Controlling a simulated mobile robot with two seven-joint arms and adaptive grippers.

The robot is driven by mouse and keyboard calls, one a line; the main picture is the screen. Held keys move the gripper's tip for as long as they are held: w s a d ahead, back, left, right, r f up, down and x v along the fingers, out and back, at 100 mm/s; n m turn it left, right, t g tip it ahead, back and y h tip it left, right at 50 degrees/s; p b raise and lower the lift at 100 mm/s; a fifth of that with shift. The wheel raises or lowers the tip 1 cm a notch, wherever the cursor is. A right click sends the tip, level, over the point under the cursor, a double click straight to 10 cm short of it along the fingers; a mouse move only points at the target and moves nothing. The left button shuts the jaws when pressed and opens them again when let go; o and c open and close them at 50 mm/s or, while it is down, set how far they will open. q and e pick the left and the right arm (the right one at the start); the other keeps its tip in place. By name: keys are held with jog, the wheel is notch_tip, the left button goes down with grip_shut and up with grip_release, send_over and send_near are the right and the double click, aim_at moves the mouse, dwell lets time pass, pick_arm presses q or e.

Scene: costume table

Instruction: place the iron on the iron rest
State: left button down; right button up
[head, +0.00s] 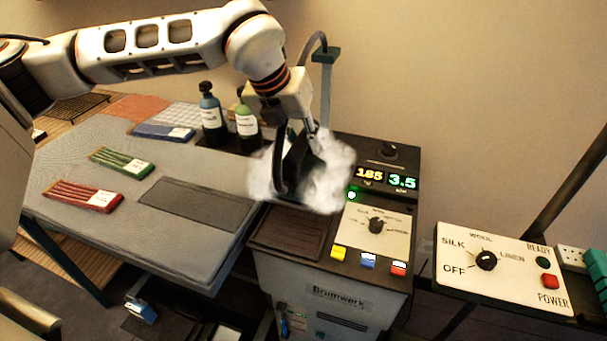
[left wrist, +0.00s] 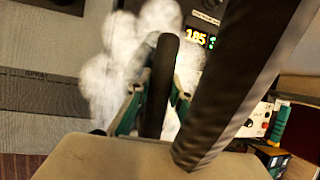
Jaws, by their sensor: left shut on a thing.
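The iron (head: 303,172) is a dark body with a black handle, wrapped in white steam. In the left wrist view the black handle (left wrist: 162,85) stands between the green fingers of the left gripper (left wrist: 153,110). The iron rest appears to be the dark ribbed plate (head: 290,233) on the station's front left, just below the iron in the picture. Steam hides the iron's sole, so I cannot tell its gap to the station. My right gripper is not in view.
The station (head: 330,290) has lit displays, a dial and coloured buttons. Two bottles (head: 212,118) (head: 247,128) stand left of the iron. A control box (head: 500,268) stands at right.

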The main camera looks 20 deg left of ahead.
aim_at(303, 173)
pick_arm(q)
jog(key=shift+w+f, duration=0.1)
jog(key=shift+f, duration=4.2)
jog(key=c, duration=2.2)
grip_release()
jog(key=shift+f, duration=0.3)
jog(key=shift+c, duration=0.2)
jog(key=o, duration=0.4)
jog(key=shift+r, duration=0.1)
jog(key=shift+r, duration=0.25)
jog(key=v, duration=1.1)
jog(key=shift+s+a+r, duration=0.15)
jog(key=shift+s+r, duration=0.1)
jog(key=shift+s, duration=0.1)
